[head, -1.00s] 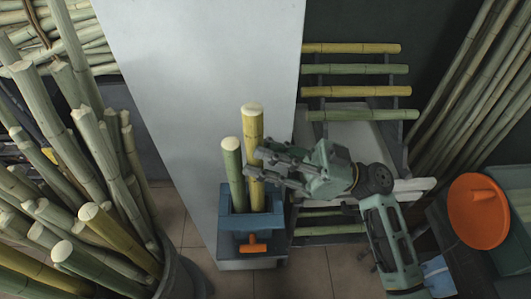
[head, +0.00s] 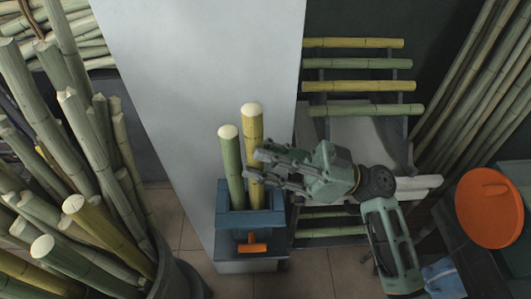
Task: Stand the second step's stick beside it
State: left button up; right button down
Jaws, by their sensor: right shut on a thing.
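A yellow cane stick (head: 252,135) stands upright with its lower end inside the blue holder (head: 252,218). A green cane stick (head: 231,168) stands in the same holder, just left of the yellow one. My right gripper (head: 260,170) comes in from the right and is shut on the yellow stick, above the holder's rim. The lower ends of both sticks are hidden inside the holder. My left gripper is not in view.
A rack (head: 404,95) behind bears yellow and green sticks as rungs. A bin (head: 177,275) full of cane fills the left. A pale panel (head: 200,80) stands behind the holder. An orange disc-like piece (head: 490,208) is at right. Long canes lean at the upper right.

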jog(key=c, duration=0.8)
grip_release()
jog(key=b+v, duration=0.7)
dwell(0.5)
